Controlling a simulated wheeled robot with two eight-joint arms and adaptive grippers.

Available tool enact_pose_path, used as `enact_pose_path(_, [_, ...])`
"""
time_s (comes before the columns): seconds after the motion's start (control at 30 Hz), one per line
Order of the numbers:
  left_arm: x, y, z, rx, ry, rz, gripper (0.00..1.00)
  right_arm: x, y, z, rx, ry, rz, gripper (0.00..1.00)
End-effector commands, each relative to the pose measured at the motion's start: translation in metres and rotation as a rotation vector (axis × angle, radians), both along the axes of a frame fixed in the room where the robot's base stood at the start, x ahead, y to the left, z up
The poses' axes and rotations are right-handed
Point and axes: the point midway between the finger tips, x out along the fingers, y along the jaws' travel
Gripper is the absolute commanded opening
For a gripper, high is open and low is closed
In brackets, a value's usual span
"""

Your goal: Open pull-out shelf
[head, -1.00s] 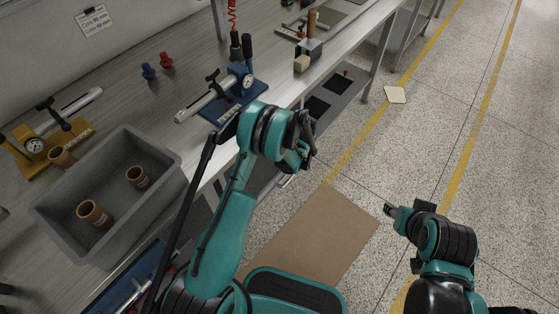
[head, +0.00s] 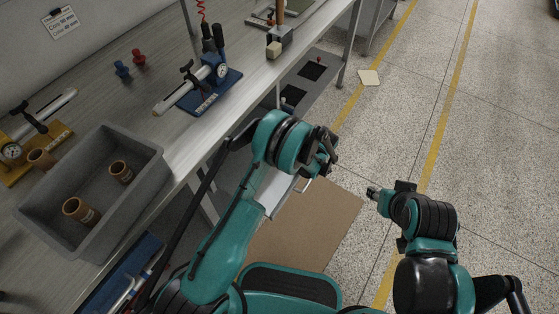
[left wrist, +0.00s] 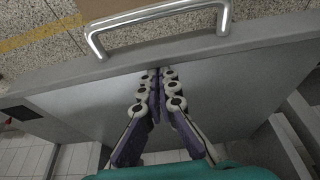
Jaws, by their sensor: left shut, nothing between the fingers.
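The pull-out shelf (head: 273,192) is a light grey tray under the workbench, standing out past the bench's front edge, partly hidden by my left arm. Its metal bar handle (head: 304,184) is on its outer front; in the left wrist view the handle (left wrist: 158,22) spans the top. My left gripper (head: 328,148) is above the shelf. In the left wrist view the left gripper (left wrist: 158,72) is shut and empty, its tips over the tray close to the inner side of the front edge; contact is unclear. My right gripper (head: 373,193) is over the floor, away from the shelf; its fingers are too small to read.
The workbench (head: 180,145) holds a grey bin (head: 148,150) with brown cylinders, a blue-based gauge tool (head: 215,92) and a yellow-based one (head: 25,170). A brown mat (head: 310,225) lies on the floor before the shelf. The floor to the right is open.

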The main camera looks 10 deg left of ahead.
Motion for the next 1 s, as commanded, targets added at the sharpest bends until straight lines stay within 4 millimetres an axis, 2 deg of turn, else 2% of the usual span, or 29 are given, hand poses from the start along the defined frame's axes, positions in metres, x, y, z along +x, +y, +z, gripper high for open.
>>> enact_pose_path(0.03, [-0.005,-0.018,0.000,-0.001,0.002,-0.008,0.00,0.000,0.000,0.000,0.000,0.000,0.000,0.40])
enact_pose_path(0.2, [-0.020,-0.061,0.000,-0.001,0.002,-0.005,0.00,0.000,0.000,0.000,0.000,0.000,0.000,0.40])
enact_pose_path(0.4, [-0.032,-0.095,-0.001,-0.002,0.002,-0.003,0.00,0.000,0.000,0.000,0.000,0.000,0.000,0.40])
enact_pose_path(0.6, [-0.038,-0.111,0.000,-0.001,0.002,-0.001,0.00,0.000,0.000,0.000,0.000,0.000,0.000,0.40])
enact_pose_path(1.0, [-0.039,-0.113,0.000,-0.001,0.001,0.000,0.00,0.000,0.000,0.000,0.000,0.000,0.000,0.40])
